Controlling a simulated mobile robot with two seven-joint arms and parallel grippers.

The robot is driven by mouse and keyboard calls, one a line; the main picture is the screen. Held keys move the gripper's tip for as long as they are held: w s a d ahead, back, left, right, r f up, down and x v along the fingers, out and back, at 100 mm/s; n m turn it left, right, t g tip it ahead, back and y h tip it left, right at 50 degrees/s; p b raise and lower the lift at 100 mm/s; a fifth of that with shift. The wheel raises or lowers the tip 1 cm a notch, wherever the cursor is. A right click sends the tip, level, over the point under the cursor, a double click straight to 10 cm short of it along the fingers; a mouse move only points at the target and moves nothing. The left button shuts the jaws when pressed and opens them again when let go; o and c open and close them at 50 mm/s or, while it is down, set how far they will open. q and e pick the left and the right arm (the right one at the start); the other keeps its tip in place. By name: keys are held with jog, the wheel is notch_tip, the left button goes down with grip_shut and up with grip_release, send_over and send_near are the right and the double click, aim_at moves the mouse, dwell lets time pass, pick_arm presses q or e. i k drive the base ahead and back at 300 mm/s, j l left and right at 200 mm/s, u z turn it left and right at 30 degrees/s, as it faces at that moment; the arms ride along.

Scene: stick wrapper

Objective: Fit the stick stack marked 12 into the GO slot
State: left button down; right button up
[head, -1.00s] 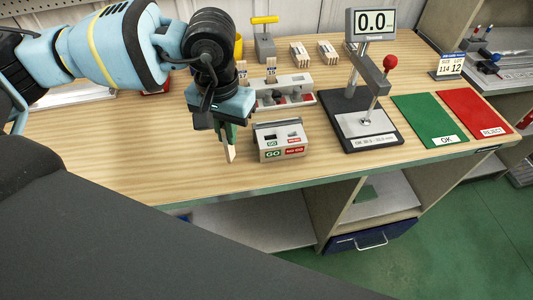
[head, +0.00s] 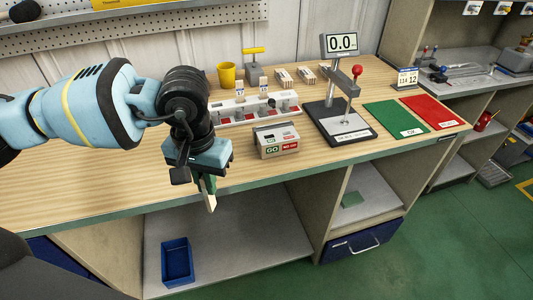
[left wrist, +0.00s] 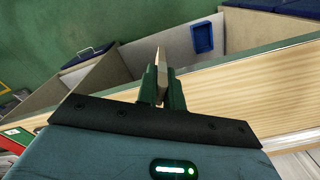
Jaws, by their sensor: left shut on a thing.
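My left gripper (head: 206,184) is shut on a pale wooden stick stack (head: 211,202), which points down from its green fingers near the table's front edge. The stack also shows between the fingers in the left wrist view (left wrist: 160,60). Any mark on it cannot be read. The grey gauge box (head: 277,140) stands on the table to the right of the gripper, apart from it. Its front has a green GO label (head: 271,150) and a red label (head: 290,146) beside it. Slot openings show on its top. My right gripper is not in view.
A long white rack (head: 232,113) stands behind the gauge box. A yellow cup (head: 227,74) and small stick bundles (head: 284,78) stand at the back.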

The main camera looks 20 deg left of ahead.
aim_at(275, 139)
jog(key=j+z, duration=0.1)
jog(key=z, duration=1.1)
jog(key=k+j, duration=0.1)
jog(key=j, duration=0.3)
jog(key=k+j, duration=0.15)
jog(key=j, duration=0.2)
jog(key=k+j, duration=0.1)
jog(key=j, duration=0.3)
jog(key=i, duration=0.45)
